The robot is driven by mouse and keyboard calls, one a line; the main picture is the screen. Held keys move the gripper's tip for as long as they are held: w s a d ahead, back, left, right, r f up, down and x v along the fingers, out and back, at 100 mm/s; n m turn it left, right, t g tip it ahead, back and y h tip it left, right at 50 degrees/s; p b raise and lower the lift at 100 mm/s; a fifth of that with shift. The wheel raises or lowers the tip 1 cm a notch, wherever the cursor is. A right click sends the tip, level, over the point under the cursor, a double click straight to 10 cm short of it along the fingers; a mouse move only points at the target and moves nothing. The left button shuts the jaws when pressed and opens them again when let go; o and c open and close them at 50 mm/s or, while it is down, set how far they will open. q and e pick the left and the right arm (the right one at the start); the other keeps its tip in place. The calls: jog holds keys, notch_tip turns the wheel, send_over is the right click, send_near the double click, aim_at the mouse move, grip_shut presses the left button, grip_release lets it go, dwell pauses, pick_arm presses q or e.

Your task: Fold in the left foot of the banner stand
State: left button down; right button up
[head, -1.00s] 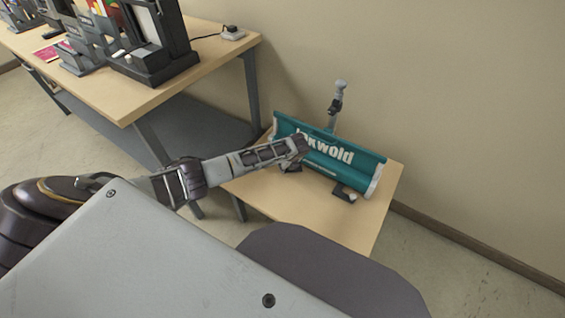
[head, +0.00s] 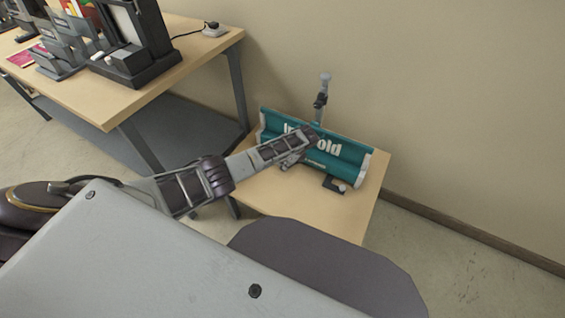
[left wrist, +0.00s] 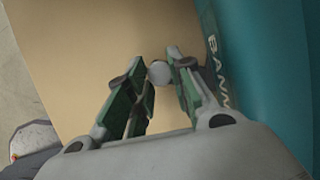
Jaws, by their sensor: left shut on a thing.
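The teal banner stand (head: 354,160) lies along the back of a small wooden table, its white lettering partly covered by my left arm. My left gripper (head: 290,164) is low at the stand's front, left of its middle. In the left wrist view the gripper (left wrist: 160,73) is shut on a small round pale knob (left wrist: 159,73), between its fingertips and beside the teal body. The knob appears to belong to the left foot, which is otherwise mostly hidden. The right foot (head: 331,184), dark with a pale knob, sticks out at the front. My right gripper is not in view.
The small table (head: 357,215) is bare in front of the stand. A grey upright post (head: 321,98) rises behind the stand, near the wall. A larger table (head: 105,110) at the left carries a black machine (head: 135,50) and several holders.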

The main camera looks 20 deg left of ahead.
pick_arm(q)
jog(key=shift+w+d, duration=0.2)
jog(key=shift+w, duration=0.05)
dwell(0.3)
jog(key=c, duration=1.2)
grip_release()
jog(key=shift+d+r, duration=0.1)
jog(key=shift+r, duration=0.1)
jog(key=v, duration=1.1)
jog(key=shift+r, duration=0.3)
jog(key=shift+d, duration=0.15)
